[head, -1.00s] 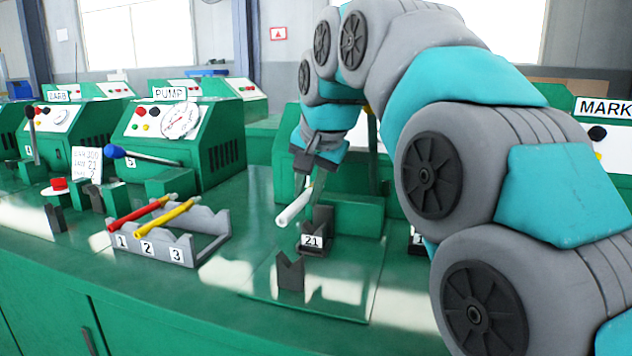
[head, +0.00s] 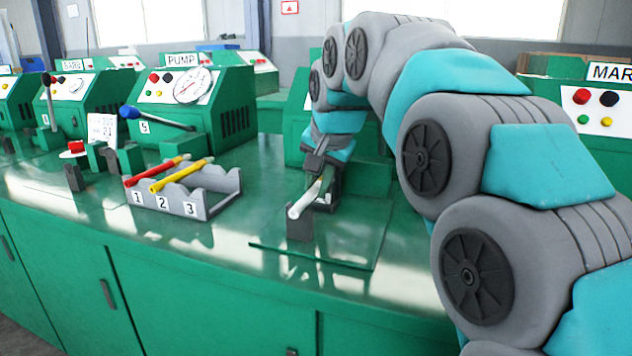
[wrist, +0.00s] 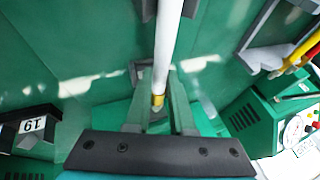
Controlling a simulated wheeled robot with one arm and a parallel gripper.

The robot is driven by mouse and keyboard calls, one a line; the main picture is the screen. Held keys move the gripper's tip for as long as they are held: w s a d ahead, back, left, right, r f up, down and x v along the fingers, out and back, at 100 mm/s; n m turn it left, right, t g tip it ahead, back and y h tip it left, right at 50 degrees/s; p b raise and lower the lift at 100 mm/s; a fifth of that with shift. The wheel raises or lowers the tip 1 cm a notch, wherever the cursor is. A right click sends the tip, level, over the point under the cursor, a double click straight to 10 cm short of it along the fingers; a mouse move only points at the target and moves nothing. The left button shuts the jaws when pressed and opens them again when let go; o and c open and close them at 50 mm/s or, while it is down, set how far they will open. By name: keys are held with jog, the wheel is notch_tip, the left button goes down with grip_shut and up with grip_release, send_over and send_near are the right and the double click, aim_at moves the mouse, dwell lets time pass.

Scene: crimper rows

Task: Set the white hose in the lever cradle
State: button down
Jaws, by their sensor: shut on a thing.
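The white hose (head: 304,199) is a thin white rod with a yellow band near one end. The band shows in the wrist view on the hose (wrist: 168,45). My gripper (head: 322,167) is shut on it near the banded end, which sits between the fingers (wrist: 157,98). The hose lies along a dark cradle of V-shaped blocks (head: 299,229) on the green bench. Its free end is over the front block's notch. In the wrist view, block prongs (wrist: 149,9) show on both sides of the hose. Whether it touches the notches is unclear. The rear block is partly hidden.
A grey rack (head: 222,187) numbered 1 to 3 holds a red hose (head: 150,172) and a yellow hose (head: 180,175) to the left. The PUMP machine (head: 190,105) with a blue-knobbed lever (head: 160,119) stands behind it. Bare bench lies in front of the rack.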

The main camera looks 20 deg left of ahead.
jog(key=c, duration=0.7)
grip_release()
jog(key=v, duration=0.7)
jog(key=shift+s+d+r, duration=0.1)
jog(key=shift+r, duration=0.25)
jog(key=shift+s, duration=0.1)
